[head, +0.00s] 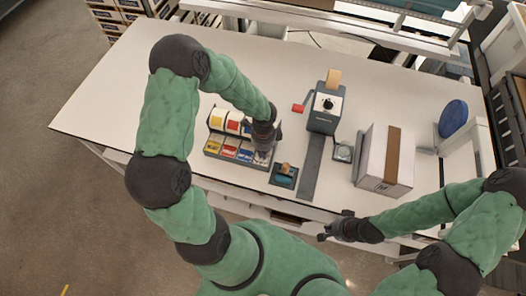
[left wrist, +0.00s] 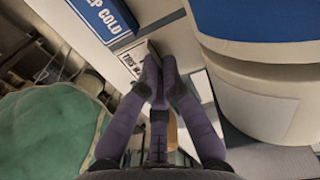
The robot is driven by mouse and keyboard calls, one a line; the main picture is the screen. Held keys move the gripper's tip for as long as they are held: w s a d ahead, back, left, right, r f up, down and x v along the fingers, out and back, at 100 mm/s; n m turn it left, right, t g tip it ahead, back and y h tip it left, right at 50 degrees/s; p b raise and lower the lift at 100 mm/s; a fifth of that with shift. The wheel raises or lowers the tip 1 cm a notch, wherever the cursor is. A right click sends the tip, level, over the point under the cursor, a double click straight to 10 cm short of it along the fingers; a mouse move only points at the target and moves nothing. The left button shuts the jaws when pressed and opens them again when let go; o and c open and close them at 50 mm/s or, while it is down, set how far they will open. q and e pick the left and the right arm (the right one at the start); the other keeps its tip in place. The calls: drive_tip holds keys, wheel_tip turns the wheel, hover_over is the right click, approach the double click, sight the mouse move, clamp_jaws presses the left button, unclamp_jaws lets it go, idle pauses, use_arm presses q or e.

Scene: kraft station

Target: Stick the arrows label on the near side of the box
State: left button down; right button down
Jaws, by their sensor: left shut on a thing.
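The box (head: 370,153) is white with a brown tape strip on top and stands upright on the right part of the table. My left gripper (head: 263,157) is at the right front end of the label rack (head: 212,153). In the left wrist view its fingers (left wrist: 160,68) are shut on a white label (left wrist: 132,62) with dark print reading "THIS W…". That label still lies beside the rack's other labels; its arrows are hidden. My right gripper (head: 324,236) is off the table's front edge, away from the box; its finger gap is too small to make out.
A blue "…P COLD" label (left wrist: 105,17) is next to my left fingers. A grey dispenser (head: 323,113), a small teal-topped item (head: 284,176) and a round-topped scale-like item (head: 343,152) stand between rack and box. A blue disc (head: 453,119) stands at right. The table's left part is clear.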

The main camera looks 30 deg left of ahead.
use_arm(q)
drive_tip(key=shift+r, duration=0.1)
drive_tip(key=shift+r+p, duration=2.45)
drive_tip(key=shift+r, duration=0.45)
wheel_tip(320, 180, up, 7)
drive_tip(key=p, duration=0.5)
drive_tip(key=shift+p, duration=0.3)
